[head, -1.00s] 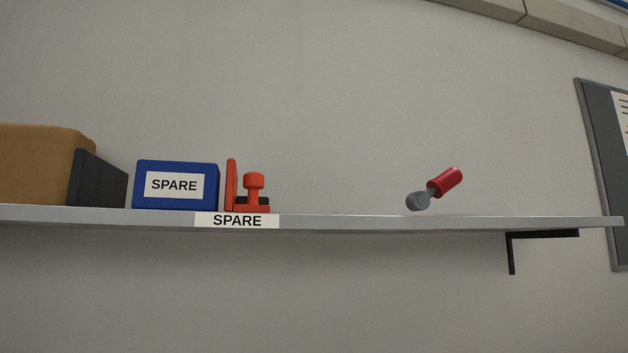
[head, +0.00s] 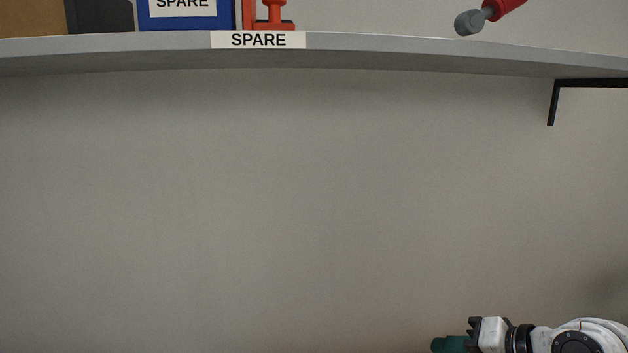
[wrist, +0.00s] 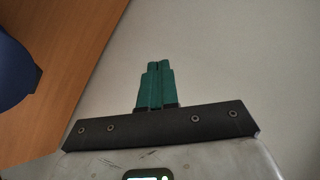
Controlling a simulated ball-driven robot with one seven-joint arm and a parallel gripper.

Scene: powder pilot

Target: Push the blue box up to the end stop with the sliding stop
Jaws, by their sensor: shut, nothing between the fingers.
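The blue box (head: 185,22) with a white SPARE label stands on the grey shelf (head: 400,54), its top cut off by the head view's upper edge. The red sliding stop (head: 274,24), an upright plate with a knob, stands just right of the box. A dark grey block (head: 100,16), possibly the end stop, stands left of the box with a small gap between them. My gripper (head: 437,345) is at the lower right, far below the shelf and touching nothing there. In the wrist view its green fingers (wrist: 158,65) are together, with nothing between them.
A brown box (head: 32,16) stands at the shelf's left. A red-handled tool (head: 488,14) is at the right, with bare shelf between it and the stop. A black bracket (head: 552,100) hangs below. The wrist view shows an orange-brown surface (wrist: 75,40) and an unclear dark blue shape (wrist: 14,75).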

